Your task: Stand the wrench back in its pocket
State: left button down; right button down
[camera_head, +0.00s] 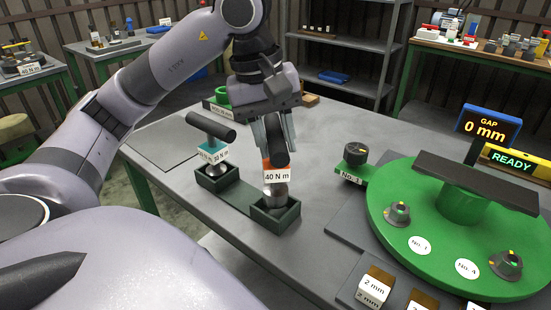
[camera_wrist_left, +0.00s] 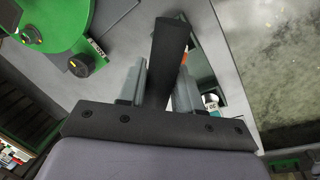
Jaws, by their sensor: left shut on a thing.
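The wrench (camera_head: 277,176) has a black handle, an orange neck, a white "40 N m" label and a silver lower end. My left gripper (camera_head: 278,140) is shut on it by the handle, which also shows between the fingers in the left wrist view (camera_wrist_left: 167,55). The wrench stands about upright over the right pocket (camera_head: 276,222) of the dark green holder. Its silver end is at the pocket's mouth; whether it touches the floor inside is hidden. A second wrench (camera_head: 211,145), with a teal neck, stands in the left pocket (camera_head: 217,180). My right gripper is out of view.
A green turntable (camera_head: 430,240) with a dark crossbar and a "GAP 0 mm" display (camera_head: 488,125) stands at the right. A green block with a black knob (camera_head: 355,155) is right of the holder. Spacer blocks (camera_head: 374,287) lie at the front. Bare table surrounds the holder.

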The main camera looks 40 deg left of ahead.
pick_arm(q)
notch_tip(320, 180, down, 3)
jog(key=shift+r, duration=0.1)
jog(key=shift+f, duration=0.3)
jog(key=shift+f+b, duration=0.1)
jog(key=shift+b, duration=0.25)
jog(key=c, duration=1.2)
grip_release()
jog(key=shift+f, duration=0.15)
jog(key=o, duration=0.4)
jog(key=shift+o, duration=0.2)
jog(key=shift+r, duration=0.2)
